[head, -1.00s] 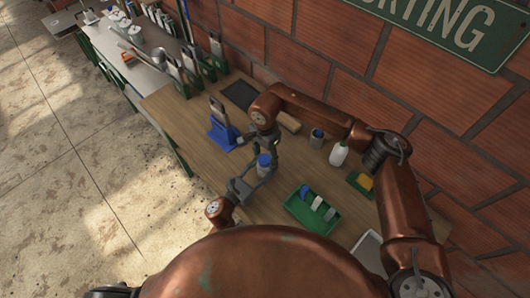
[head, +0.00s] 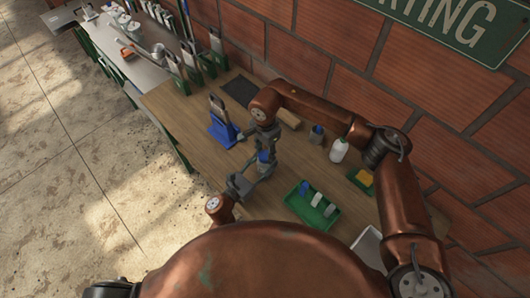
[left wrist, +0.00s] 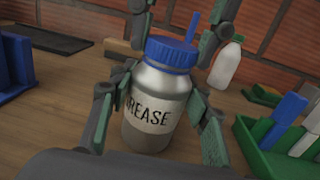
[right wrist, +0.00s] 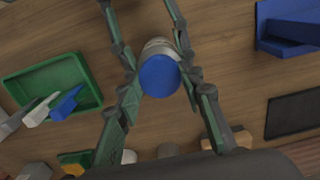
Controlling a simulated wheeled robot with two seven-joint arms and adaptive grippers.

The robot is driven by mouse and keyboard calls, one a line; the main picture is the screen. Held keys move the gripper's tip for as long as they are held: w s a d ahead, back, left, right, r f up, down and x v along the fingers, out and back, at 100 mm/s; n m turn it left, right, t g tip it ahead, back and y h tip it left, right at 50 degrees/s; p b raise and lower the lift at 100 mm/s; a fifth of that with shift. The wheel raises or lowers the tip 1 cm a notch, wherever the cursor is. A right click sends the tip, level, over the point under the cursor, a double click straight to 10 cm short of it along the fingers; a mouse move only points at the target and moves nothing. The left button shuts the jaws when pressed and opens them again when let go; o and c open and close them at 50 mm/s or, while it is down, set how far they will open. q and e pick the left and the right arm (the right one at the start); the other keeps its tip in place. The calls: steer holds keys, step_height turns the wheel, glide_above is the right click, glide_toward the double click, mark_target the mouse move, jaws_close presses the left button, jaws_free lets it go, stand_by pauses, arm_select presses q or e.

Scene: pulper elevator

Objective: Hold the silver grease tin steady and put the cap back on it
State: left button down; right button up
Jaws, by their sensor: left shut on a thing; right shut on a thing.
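The silver grease tin (left wrist: 155,105) stands upright on the wooden bench, with its GREASE label facing the left wrist camera. The blue cap (left wrist: 171,53) sits level on the tin's mouth, and I see no gap under it. From above it shows as a blue disc in the right wrist view (right wrist: 159,76). My left gripper (left wrist: 158,108) is shut on the tin's body, one finger on each side. My right gripper (right wrist: 160,78) comes from above and is shut on the cap. In the head view the grippers partly hide the tin (head: 265,170).
A green tray (head: 311,206) with several small pieces lies to the right. A white bottle (head: 339,150), a grey cup (head: 316,135) and a brown block (head: 290,118) stand behind. A blue stand (head: 221,128) is to the left. The bench's front left is bare.

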steer(key=m, duration=0.9)
steer(key=shift+m, duration=0.4)
steer(key=m, duration=1.1)
steer(key=shift+m, duration=0.3)
steer(key=o, duration=1.3)
steer(key=shift+r, duration=2.25)
